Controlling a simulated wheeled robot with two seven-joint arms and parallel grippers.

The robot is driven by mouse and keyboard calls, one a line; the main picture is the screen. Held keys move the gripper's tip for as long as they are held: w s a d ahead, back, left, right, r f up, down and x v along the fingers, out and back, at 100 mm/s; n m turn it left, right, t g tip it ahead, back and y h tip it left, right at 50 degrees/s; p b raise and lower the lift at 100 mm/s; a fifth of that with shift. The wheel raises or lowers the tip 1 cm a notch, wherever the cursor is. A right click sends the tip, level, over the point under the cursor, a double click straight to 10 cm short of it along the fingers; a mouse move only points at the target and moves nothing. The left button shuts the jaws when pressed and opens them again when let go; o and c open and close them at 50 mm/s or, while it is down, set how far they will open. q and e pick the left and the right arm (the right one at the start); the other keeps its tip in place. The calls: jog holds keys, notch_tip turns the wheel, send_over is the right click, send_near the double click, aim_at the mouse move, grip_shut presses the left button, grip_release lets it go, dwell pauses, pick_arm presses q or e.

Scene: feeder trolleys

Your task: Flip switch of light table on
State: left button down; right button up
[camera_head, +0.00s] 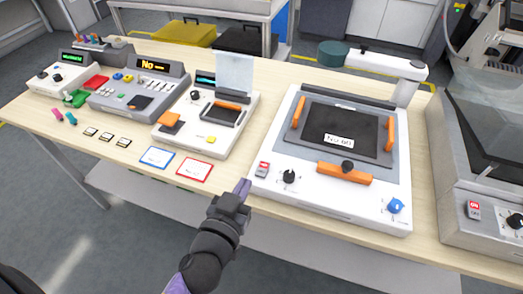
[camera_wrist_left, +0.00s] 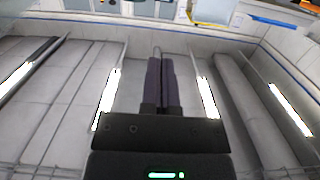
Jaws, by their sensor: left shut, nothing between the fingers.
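A large white device (camera_head: 330,203) with a dark panel (camera_head: 345,128) and orange handles stands on the wooden bench; it looks like the light table. A small switch (camera_head: 262,169) with a red part sits at its front left corner, beside a black knob (camera_head: 289,177). Its exact position is too small to read. My left gripper (camera_head: 243,188) is shut and empty, its purple fingertips just left of and below the switch, apparently apart from it. In the left wrist view the shut fingers (camera_wrist_left: 160,80) point up the picture. My right gripper is not in view.
A grey machine (camera_head: 455,190) with its own red switch (camera_head: 474,210) stands to the right. A smaller white device (camera_head: 213,140) stands to the left. Blue-edged (camera_head: 157,158) and red-edged (camera_head: 195,169) cards lie flat near the bench's front edge. A jointed arm (camera_head: 385,62) overhangs the back.

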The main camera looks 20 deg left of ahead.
pick_arm(q)
jog(key=shift+r, duration=0.1)
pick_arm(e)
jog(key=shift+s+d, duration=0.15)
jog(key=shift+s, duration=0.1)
pick_arm(q)
send_over(261, 169)
jog(key=shift+s+f+b, duration=0.2)
jog(key=shift+f+b, duration=0.1)
jog(key=shift+f, duration=0.3)
jog(key=f+b, duration=0.1)
jog(key=f, duration=0.1)
jog(key=f+b, duration=0.1)
jog(key=shift+w+f+b, duration=0.2)
jog(key=shift+f+b, duration=0.2)
jog(key=shift+f, duration=0.1)
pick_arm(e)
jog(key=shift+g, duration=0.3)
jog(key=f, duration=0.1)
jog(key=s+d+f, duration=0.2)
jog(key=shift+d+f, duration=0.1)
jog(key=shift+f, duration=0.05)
